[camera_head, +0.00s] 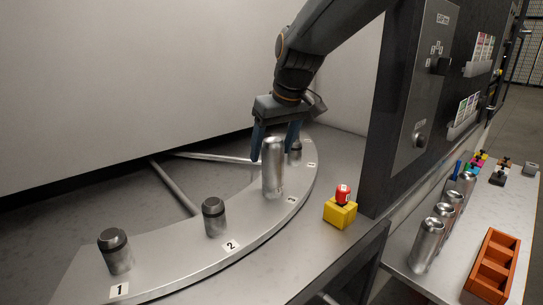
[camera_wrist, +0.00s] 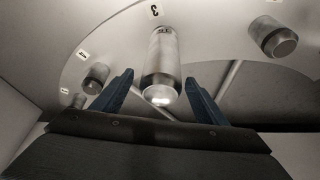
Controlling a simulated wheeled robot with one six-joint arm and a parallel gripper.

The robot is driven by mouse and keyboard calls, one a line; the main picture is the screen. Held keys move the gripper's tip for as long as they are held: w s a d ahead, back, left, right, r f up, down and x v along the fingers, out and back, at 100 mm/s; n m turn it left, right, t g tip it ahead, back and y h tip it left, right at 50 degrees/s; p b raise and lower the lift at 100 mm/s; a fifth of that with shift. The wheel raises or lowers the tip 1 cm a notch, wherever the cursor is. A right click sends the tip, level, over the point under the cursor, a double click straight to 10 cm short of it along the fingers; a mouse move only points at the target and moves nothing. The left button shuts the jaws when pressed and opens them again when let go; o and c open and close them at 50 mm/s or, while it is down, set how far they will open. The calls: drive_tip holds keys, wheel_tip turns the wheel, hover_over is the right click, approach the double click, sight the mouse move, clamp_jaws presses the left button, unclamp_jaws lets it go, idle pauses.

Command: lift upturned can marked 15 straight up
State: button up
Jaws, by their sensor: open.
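A plain silver can (camera_head: 273,170) stands upright at position 3 of the curved metal table. It also shows in the wrist view (camera_wrist: 163,65), with a small dark mark near its lower end by the table; I cannot read it clearly. My gripper (camera_head: 273,152) is open above and around the can's upper part. In the wrist view, its two blue fingers (camera_wrist: 159,77) stand on either side of the can, with a visible gap on each side. The can's far side is hidden.
Short dark-topped posts stand at position 1 (camera_head: 115,252), position 2 (camera_head: 214,217) and behind the can (camera_head: 296,153). A red button on a yellow box (camera_head: 341,209) sits right of the can. More silver cans (camera_head: 427,245) and an orange crate (camera_head: 478,290) are on the right table.

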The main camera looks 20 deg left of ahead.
drive_tip(key=shift+p+x, duration=0.9)
drive_tip(key=shift+x, duration=1.15)
drive_tip(key=shift+s, duration=0.1)
drive_tip(key=c, duration=1.1)
